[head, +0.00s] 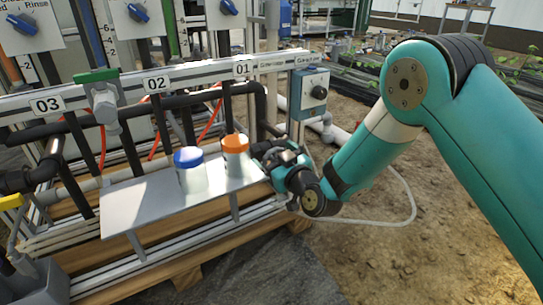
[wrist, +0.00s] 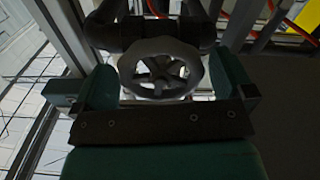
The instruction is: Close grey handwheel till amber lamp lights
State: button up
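The grey handwheel (wrist: 158,47) shows in the wrist view, a spoked wheel in front of dark pipes. My gripper (wrist: 165,82) is open, with one green finger on each side of the wheel. The gaps between fingers and rim look small; I cannot tell whether they touch. In the head view my gripper (head: 272,154) is at the right end of the skid, just right of the orange-capped bottle, and the handwheel cannot be made out there. I cannot make out an amber lamp in either view.
An orange-capped bottle (head: 236,160) and a blue-capped bottle (head: 190,172) stand on a metal shelf (head: 130,205) left of my gripper. Dark pipes run behind. A pale hose lies on open soil at right.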

jog(key=c, duration=0.9)
jog(key=shift+r+m, duration=0.1)
jog(key=shift+m, duration=0.2)
jog(key=m+p, duration=0.1)
jog(key=m, duration=0.2)
jog(key=shift+w+d+m+p, duration=0.15)
jog(key=shift+m+p, duration=0.6)
jog(key=shift+m, duration=1.35)
jog(key=o, duration=0.9)
jog(key=shift+o, duration=0.2)
